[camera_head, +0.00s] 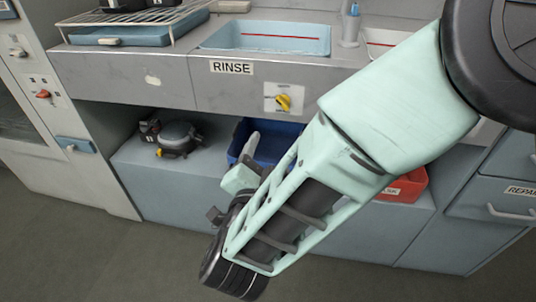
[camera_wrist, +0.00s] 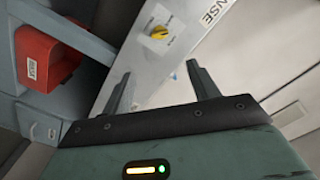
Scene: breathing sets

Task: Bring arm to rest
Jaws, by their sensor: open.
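My arm (camera_head: 330,160) comes in from the upper right of the head view and folds down in front of the counter. My gripper (camera_wrist: 158,75) is open in the wrist view, its two dark fingers wide apart with nothing between them. In the head view only part of my gripper (camera_head: 246,160) shows behind the forearm, with a grey finger pointing up in front of the blue bin (camera_head: 271,140). The rest of it is hidden by the arm.
The counter has a rinse basin (camera_head: 265,38), a drying rack (camera_head: 135,22) and a yellow knob (camera_head: 284,102). The shelf below holds a dark mask-like item (camera_head: 180,137) and a red bin (camera_head: 411,184), partly behind my arm. Floor (camera_head: 90,245) at lower left is clear.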

